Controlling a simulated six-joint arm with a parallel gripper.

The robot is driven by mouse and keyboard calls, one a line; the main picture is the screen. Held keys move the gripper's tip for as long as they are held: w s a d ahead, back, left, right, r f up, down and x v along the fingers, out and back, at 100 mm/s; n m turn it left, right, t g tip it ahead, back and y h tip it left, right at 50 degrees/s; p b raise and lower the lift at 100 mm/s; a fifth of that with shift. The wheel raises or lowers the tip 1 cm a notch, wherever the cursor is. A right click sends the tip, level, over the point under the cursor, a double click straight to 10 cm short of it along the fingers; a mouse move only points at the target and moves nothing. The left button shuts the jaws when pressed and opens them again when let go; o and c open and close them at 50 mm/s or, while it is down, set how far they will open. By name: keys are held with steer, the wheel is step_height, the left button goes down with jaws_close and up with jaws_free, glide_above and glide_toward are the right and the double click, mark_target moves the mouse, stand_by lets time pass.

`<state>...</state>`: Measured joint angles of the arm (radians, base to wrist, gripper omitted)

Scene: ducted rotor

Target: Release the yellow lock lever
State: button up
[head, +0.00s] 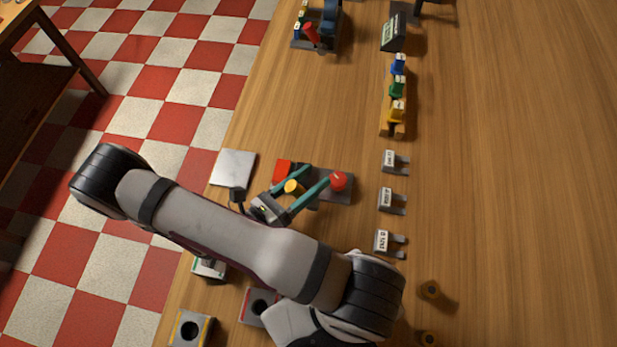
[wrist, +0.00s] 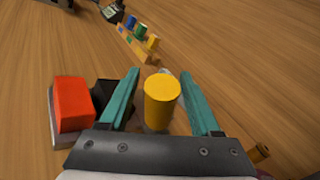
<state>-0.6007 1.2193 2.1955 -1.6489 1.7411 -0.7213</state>
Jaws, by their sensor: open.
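A yellow cylindrical knob (head: 292,186), which looks like the yellow lock lever, stands upright between the two teal fingers of my gripper (head: 318,174). In the wrist view the yellow knob (wrist: 162,98) is between the open fingers of my gripper (wrist: 160,72), with a visible gap on each side. The fingers reach past it, and its lower part is partly hidden. A red ball (head: 338,181) on a grey base (head: 342,196) is near the fingertips in the head view. A red block (wrist: 72,103) lies left of the fingers in the wrist view.
A wooden rack (head: 384,128) with blue, green and yellow pieces stands to the right, with labelled grey forks (head: 389,160) below it. A white plate (head: 234,166) lies left of the fingers. Boxes with round holes (head: 188,332) are at the bottom. The table's right side is clear.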

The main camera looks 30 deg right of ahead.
jaws_close()
steer(key=shift+a, duration=0.1)
stand_by(1.2)
